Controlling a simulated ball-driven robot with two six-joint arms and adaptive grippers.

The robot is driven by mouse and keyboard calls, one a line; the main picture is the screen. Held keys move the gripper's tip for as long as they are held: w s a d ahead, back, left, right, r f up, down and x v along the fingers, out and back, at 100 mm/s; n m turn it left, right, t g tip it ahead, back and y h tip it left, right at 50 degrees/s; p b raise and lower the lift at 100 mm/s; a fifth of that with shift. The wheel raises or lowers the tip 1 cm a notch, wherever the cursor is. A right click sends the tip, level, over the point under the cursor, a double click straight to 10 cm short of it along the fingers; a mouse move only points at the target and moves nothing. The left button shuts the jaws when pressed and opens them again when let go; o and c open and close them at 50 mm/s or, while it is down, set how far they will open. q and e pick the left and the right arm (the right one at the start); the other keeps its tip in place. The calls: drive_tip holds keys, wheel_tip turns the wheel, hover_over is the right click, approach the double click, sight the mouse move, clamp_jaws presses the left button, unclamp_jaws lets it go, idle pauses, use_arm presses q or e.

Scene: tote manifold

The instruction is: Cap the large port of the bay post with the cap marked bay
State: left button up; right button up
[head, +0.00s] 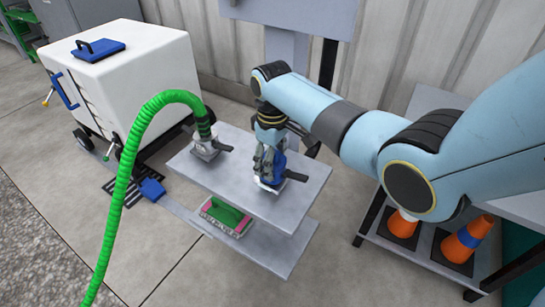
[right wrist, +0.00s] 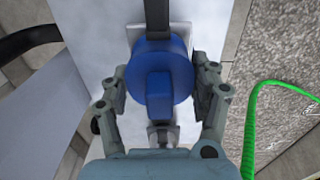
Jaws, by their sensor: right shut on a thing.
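My right gripper (head: 268,165) is low over the right fitting on the grey upper shelf (head: 240,165). Its fingers are closed around a round blue cap (head: 280,164). In the right wrist view the cap (right wrist: 160,62) shows its raised grip bar between the two fingers of the gripper (right wrist: 160,88). The cap is over a pale square port plate (head: 271,185) with a dark lever (head: 297,176) beside it. The cap hides the port mouth, so I cannot tell whether it is seated. No marking is readable. My left gripper is out of view.
A green hose (head: 127,165) arches to the left fitting (head: 204,148) on the same shelf. A white wheeled tote (head: 135,75) stands at the left. Orange cones (head: 462,243) are on a rack at the right.

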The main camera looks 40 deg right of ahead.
drive_tip(key=shift+f, duration=0.2)
drive_tip(key=o, duration=1.4)
wheel_tip(320, 180, up, 12)
